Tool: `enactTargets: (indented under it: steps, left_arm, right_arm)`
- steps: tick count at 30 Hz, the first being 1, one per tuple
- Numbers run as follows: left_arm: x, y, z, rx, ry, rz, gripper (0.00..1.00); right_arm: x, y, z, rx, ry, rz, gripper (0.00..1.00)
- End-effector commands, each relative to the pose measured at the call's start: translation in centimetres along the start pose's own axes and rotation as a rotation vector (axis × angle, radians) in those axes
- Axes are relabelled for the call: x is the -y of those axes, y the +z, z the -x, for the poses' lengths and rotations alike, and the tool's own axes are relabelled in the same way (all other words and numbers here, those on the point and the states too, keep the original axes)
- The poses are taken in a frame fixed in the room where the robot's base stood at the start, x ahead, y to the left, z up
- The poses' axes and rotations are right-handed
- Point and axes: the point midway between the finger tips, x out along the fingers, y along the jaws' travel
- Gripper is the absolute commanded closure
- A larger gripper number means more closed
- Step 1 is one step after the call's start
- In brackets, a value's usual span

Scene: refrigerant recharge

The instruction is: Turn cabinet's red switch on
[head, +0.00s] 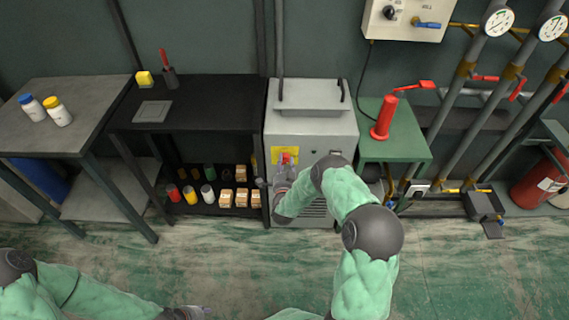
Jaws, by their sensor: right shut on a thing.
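The grey cabinet (330,128) stands against the wall in the middle of the head view. Its red switch (287,157) sits on a yellow plate (276,152) on the upper left of the front. My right gripper (284,171) is at the front of the cabinet, at the lower side of the switch, and appears shut on it. My own wrist and the small scale hide the exact contact. The switch's position cannot be read clearly. My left gripper (193,312) is low at the bottom edge, far from the cabinet, and its fingers are too unclear to judge.
A black shelf table (215,105) with jars and boxes below stands left of the cabinet. A green table (405,150) with a red cylinder-shaped tool (385,118) stands right of it. Pipes with gauges (498,20) are further right. The floor (180,255) in front is clear.

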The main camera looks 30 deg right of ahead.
Motion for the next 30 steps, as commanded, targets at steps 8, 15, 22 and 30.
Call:
enactTargets:
  steps: [8,15,22,30]
  left_arm:
    - [0.0,0.01,-0.01,0.0,0.0,0.0,0.6]
    - [0.0,0.0,-0.01,0.0,0.0,0.0,0.6]
    - [0.0,0.0,-0.01,0.0,0.0,0.0,0.6]
    - [0.0,0.0,-0.01,0.0,0.0,0.0,0.6]
  right_arm:
    - [-0.11,0.06,0.07,0.001,0.002,-0.252,0.92]
    - [-0.1,0.05,0.05,0.001,0.002,-0.429,0.92]
    - [-0.13,0.08,0.09,0.001,0.004,-0.535,0.92]
    - [-0.14,0.09,0.08,0.001,0.004,-0.586,0.92]
